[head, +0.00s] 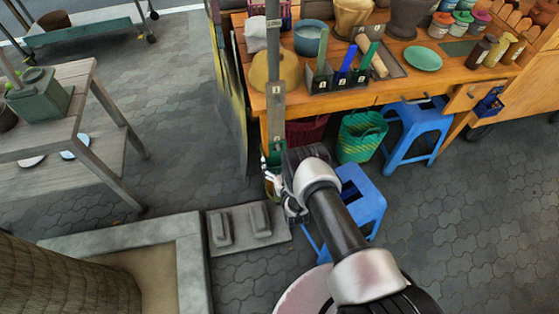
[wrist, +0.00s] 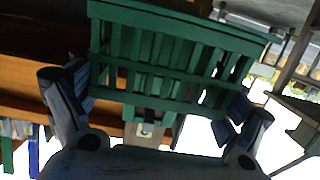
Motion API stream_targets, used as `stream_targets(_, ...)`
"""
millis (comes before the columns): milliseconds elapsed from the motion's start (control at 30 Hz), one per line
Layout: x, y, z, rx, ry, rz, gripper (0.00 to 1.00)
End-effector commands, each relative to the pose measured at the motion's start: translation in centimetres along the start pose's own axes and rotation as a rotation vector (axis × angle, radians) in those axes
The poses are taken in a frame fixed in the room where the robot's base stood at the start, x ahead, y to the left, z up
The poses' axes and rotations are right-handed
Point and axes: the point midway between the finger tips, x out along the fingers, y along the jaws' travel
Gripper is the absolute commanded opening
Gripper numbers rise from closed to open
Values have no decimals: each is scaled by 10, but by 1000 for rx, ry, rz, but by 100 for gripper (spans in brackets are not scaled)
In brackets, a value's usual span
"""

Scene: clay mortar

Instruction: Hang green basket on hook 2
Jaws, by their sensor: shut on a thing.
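A green slatted basket (wrist: 165,75) fills the upper middle of the wrist view, between the two fingers of my gripper (wrist: 155,105). My gripper is shut on it. In the head view, my gripper (head: 277,188) is at the lower part of a grey upright post (head: 275,60), and a small part of the green basket (head: 271,160) shows beside it. The post carries small numbered plates, one of them at mid-height (head: 277,88). In the wrist view, a pale tag (wrist: 146,130) shows just beyond the basket. The hook itself and any contact with the basket cannot be made out.
An orange workbench (head: 400,85) with pots and tools stands behind the post. A blue stool (head: 357,205) is close to my arm's right; another blue stool (head: 418,125) and a green woven basket (head: 361,137) are beyond. A grey slab (head: 247,226) lies on the paving.

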Motion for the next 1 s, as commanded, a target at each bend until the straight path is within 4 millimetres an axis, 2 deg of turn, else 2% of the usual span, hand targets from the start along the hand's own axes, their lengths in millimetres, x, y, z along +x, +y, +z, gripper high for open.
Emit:
stream_targets(333, 1, 0, -1, 0, 1, 0, 65)
stream_targets(367, 1, 0, -1, 0, 1, 0, 92)
stream_targets(467, 1, 0, -1, 0, 1, 0, 99)
stream_targets(867, -1, 0, 0, 0, -1, 0, 100)
stream_targets(1000, -12, 0, 1, 0, -4, 0, 100)
